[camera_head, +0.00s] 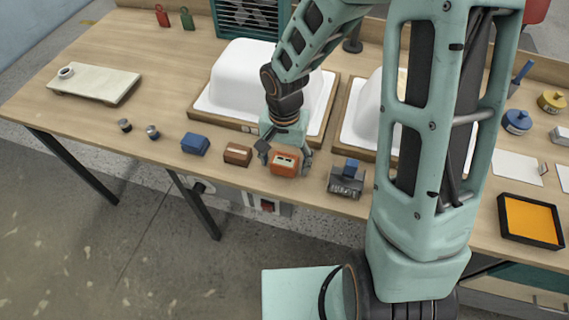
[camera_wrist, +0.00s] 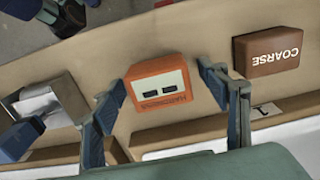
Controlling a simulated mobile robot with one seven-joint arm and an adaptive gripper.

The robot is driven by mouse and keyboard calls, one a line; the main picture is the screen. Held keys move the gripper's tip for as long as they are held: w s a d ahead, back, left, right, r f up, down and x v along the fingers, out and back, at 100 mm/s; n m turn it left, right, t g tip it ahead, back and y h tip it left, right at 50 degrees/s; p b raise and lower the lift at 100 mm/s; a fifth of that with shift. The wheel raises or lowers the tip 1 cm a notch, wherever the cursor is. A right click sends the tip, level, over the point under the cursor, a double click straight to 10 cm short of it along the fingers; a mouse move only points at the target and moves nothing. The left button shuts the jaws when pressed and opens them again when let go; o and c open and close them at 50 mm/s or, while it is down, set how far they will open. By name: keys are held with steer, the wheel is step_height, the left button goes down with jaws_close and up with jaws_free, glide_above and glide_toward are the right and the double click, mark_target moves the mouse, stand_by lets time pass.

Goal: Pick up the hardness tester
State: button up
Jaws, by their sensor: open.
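The hardness tester is an orange box (camera_head: 284,163) with a pale face, near the front edge of the table. In the wrist view my gripper's (camera_wrist: 165,90) two fingers stand on either side of the box, with a gap visible on the right. The left fingertip is close to the box, and I cannot tell if it touches.
A brown block marked COARSE (camera_wrist: 268,50) sits to the left in the head view (camera_head: 237,154), beside a blue block (camera_head: 195,143). A grey device with a blue top (camera_head: 346,178) stands to the right. White tub shells (camera_head: 240,75) stand behind. The table's front edge is close.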

steer(key=shift+c, duration=0.4)
steer(key=c, duration=1.3)
steer(key=shift+r, duration=0.1)
steer(key=shift+c, duration=0.2)
